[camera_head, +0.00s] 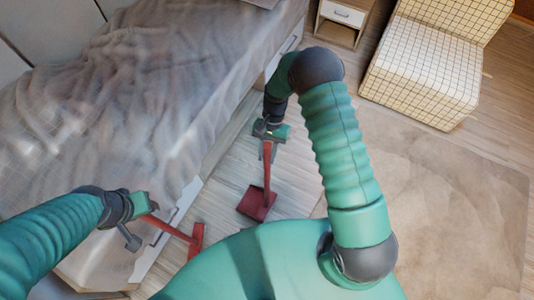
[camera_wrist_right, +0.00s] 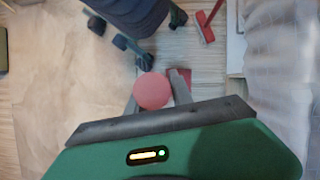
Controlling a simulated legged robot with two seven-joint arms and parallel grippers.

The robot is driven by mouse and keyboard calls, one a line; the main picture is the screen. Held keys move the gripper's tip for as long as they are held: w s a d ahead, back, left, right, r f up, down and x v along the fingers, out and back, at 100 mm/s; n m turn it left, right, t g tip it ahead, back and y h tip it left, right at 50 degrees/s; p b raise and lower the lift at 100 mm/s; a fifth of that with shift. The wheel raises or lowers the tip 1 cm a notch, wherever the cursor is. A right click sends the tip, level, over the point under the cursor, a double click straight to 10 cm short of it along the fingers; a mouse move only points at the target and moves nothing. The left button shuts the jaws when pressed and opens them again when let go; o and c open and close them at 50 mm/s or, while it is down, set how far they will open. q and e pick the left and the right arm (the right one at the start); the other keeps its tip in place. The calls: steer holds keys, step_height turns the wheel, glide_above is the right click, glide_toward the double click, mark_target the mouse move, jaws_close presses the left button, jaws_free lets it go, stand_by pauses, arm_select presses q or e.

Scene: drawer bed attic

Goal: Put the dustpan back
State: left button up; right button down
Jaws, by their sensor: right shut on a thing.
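The red dustpan (camera_head: 257,204) hangs below my right gripper (camera_head: 267,147), pan end down, over or on the wood floor; I cannot tell if it touches. My right gripper is shut on its upright handle. In the right wrist view, the round handle end (camera_wrist_right: 152,91) sits between the fingers, with part of the red pan behind it. My left gripper (camera_head: 138,220) is beside the bed, with a red long-handled brush (camera_head: 196,241) reaching out from it to the right. The brush handle appears gripped, though the fingers are partly hidden. The brush also shows in the right wrist view (camera_wrist_right: 207,28).
The bed (camera_head: 130,90) with a rumpled grey cover fills the left, its drawer front along the floor. A checked chair (camera_head: 425,75) and a small nightstand (camera_head: 341,14) stand at the back. A beige rug (camera_head: 440,190) lies clear at right.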

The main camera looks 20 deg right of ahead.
steer(key=shift+f, duration=0.1)
steer(key=c, duration=1.1)
jaws_free()
steer(key=v, duration=1.3)
steer(key=s+a+r+n+t+h, duration=0.1)
steer(key=s+r+n+t, duration=0.1)
steer(key=s, duration=0.2)
steer(key=s+a+r+n+t+h, duration=0.1)
steer(key=s+r+n+t, duration=0.1)
steer(key=s, duration=0.3)
steer(key=s+a+r+n+t+h, duration=0.1)
steer(key=s+r+n+t, duration=0.1)
steer(key=s+n, duration=0.2)
steer(key=shift+s+r+t, duration=0.3)
steer(key=shift+s+r, duration=0.1)
steer(key=shift+s, duration=0.2)
steer(key=shift+w+d+f, duration=0.2)
steer(key=shift+w+d, duration=0.1)
steer(key=shift+c, duration=0.3)
